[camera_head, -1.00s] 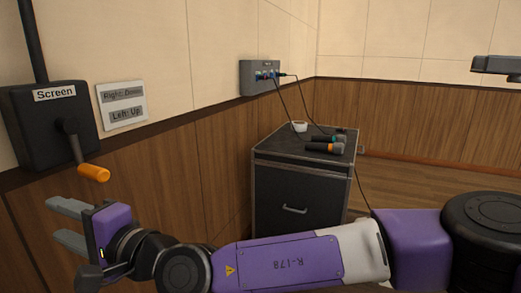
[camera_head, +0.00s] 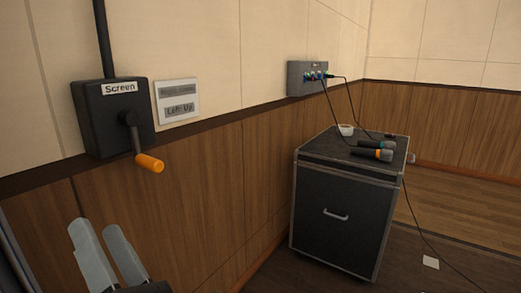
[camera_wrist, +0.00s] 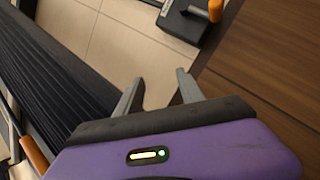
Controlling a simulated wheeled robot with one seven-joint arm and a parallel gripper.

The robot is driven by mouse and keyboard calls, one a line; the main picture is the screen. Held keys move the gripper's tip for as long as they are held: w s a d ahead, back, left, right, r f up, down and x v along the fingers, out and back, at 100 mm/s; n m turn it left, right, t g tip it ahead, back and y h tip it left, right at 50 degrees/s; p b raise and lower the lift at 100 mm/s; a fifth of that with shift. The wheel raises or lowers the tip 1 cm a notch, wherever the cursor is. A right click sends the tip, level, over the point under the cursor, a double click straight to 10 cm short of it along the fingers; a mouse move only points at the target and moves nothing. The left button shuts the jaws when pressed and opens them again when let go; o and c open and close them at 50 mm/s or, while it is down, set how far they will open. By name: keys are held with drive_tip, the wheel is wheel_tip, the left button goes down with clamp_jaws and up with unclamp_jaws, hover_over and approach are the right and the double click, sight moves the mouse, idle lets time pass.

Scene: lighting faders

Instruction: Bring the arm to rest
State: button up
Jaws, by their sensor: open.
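My gripper (camera_head: 100,240) is at the lower left of the head view, its two grey fingers pointing up, apart and with nothing between them. In the wrist view my gripper (camera_wrist: 157,90) also shows open and empty. The black Screen box (camera_head: 112,118) with its orange-handled crank (camera_head: 149,163) is on the wall above and to the right of my fingers, and they do not touch it. The box also shows at the top of the wrist view (camera_wrist: 190,22), with its orange handle (camera_wrist: 216,9). Most of my arm is out of the head view.
A black cabinet (camera_head: 334,210) stands against the wall, with microphones (camera_head: 373,154) and a white cup (camera_head: 346,130) on top. Cables run from its top to a wall panel (camera_head: 307,78). Open floor lies at the right.

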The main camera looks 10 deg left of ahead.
drive_tip(key=s+d+f+m+t+h, duration=0.1)
drive_tip(key=d+f+m+t+h, duration=0.3)
drive_tip(key=d+f+m+h, duration=0.6)
drive_tip(key=s+d+f+m+t+h, duration=0.1)
drive_tip(key=d+f+m+t+h, duration=0.45)
drive_tip(key=d+m, duration=0.85)
drive_tip(key=s+d+f+m+g+h, duration=0.2)
drive_tip(key=s+d+f+m+g, duration=0.1)
drive_tip(key=s+d+f+m, duration=0.5)
drive_tip(key=s+d+f+m+g+h, duration=0.3)
drive_tip(key=s+d+f+m, duration=0.15)
drive_tip(key=s+d, duration=0.7)
wheel_tip(320, 180, up, 24)
drive_tip(key=s+d+p, duration=0.2)
drive_tip(key=d+p, duration=0.1)
drive_tip(key=p, duration=2.1)
drive_tip(key=shift+f+m+g, duration=0.15)
drive_tip(key=shift+m+g, duration=0.2)
